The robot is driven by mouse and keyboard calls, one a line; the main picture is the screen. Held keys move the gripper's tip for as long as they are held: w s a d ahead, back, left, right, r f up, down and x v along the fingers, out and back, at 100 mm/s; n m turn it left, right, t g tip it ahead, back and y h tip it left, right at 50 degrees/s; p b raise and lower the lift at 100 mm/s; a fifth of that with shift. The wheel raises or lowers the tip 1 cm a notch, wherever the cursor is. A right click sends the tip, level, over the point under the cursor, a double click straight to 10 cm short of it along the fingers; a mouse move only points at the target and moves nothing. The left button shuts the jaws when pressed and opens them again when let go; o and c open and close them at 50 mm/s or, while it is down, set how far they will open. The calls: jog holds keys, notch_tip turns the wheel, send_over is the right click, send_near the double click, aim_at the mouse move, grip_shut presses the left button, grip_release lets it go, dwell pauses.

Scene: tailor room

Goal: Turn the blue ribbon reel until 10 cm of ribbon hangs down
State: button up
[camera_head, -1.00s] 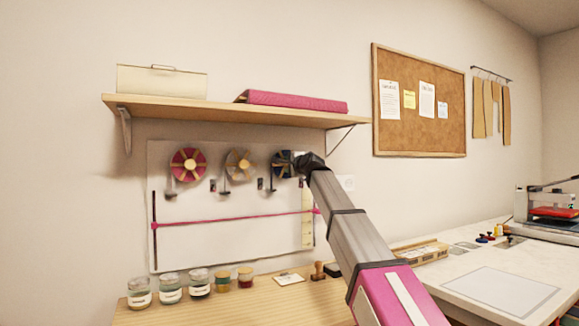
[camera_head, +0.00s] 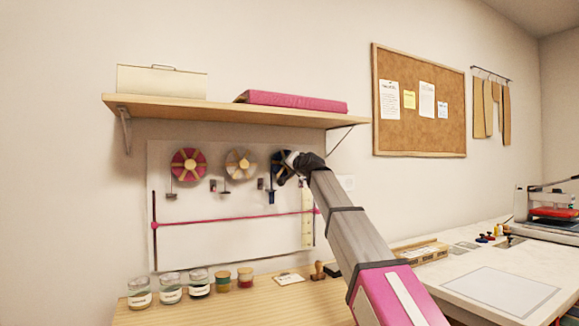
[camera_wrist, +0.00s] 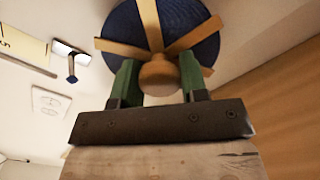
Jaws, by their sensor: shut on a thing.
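The blue ribbon reel (camera_head: 279,168) is at the right of a row of three reels on the white board. In the wrist view the reel (camera_wrist: 180,20) shows wooden spokes and a round wooden hub knob (camera_wrist: 160,75). My gripper (camera_wrist: 158,73) is shut on this knob, one green finger on each side. In the head view my gripper's wrist partly covers the reel. A short blue ribbon end (camera_head: 271,197) hangs below the reel, its tip above the pink line (camera_head: 230,220). In the wrist view the dark blue end (camera_wrist: 72,70) hangs at a white guide.
A pink reel (camera_head: 188,165) and a beige reel (camera_head: 240,164) are to the left. A pale yellow ruler strip (camera_head: 307,228) is on the board's right. A shelf (camera_head: 230,112) is above. Several jars (camera_head: 170,288) and a stamp (camera_head: 318,270) stand on the table below.

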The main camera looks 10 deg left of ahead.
jog(key=n, duration=0.4)
jog(key=shift+n, duration=2.1)
jog(key=o, duration=0.9)
jog(key=shift+o, duration=0.2)
jog(key=shift+s, duration=0.1)
jog(key=v, duration=1)
jog(key=shift+s+d, duration=0.25)
